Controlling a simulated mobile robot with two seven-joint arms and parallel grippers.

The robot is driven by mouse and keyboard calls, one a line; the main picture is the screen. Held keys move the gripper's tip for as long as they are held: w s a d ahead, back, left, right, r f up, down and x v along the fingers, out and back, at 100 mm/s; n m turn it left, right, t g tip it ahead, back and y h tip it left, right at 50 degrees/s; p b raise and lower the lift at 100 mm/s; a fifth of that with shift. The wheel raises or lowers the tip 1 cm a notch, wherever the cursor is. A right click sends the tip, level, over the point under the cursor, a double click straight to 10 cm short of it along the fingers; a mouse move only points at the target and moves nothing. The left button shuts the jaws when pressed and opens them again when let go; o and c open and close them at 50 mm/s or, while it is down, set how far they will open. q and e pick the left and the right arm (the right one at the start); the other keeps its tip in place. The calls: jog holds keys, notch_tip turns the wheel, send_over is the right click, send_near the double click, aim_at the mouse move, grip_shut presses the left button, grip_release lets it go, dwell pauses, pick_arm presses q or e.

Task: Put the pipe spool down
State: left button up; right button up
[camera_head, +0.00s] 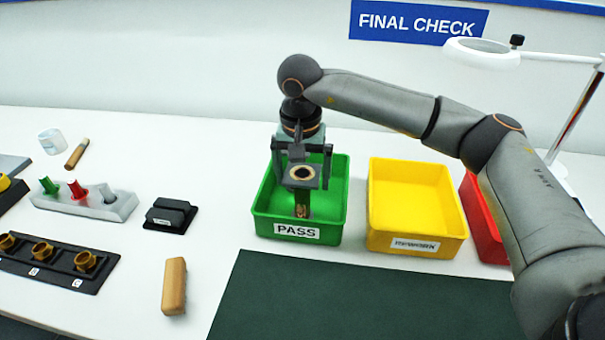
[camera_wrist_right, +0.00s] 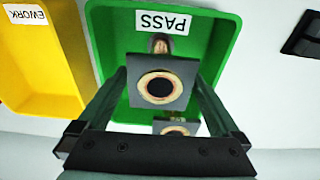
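The pipe spool (camera_head: 303,178) is a brass-coloured pipe with dark square flanges. It hangs over the green PASS bin (camera_head: 262,212), with its lower end inside the bin's outline. My right gripper (camera_head: 303,172) points down over the bin, its two fingers against opposite edges of a flange. In the right wrist view the pipe spool (camera_wrist_right: 160,84) sits between the fingertips of the right gripper (camera_wrist_right: 158,80), with the green bin (camera_wrist_right: 218,45) behind. I cannot tell whether the spool touches the bin floor. My left gripper is out of view.
A yellow bin (camera_head: 452,225) stands right of the green one, then a red bin (camera_head: 480,222) partly behind my right arm. A dark green mat (camera_head: 360,305) lies in front. Left are a wooden block (camera_head: 174,286), black holder (camera_head: 171,214) and racks. A lamp (camera_head: 482,50) stands back right.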

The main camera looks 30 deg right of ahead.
notch_tip(320, 180, up, 12)
jog(key=s, duration=0.1)
jog(key=shift+a+r, duration=0.15)
jog(key=shift+a, duration=0.3)
jog(key=shift+s, duration=0.1)
dwell(0.5)
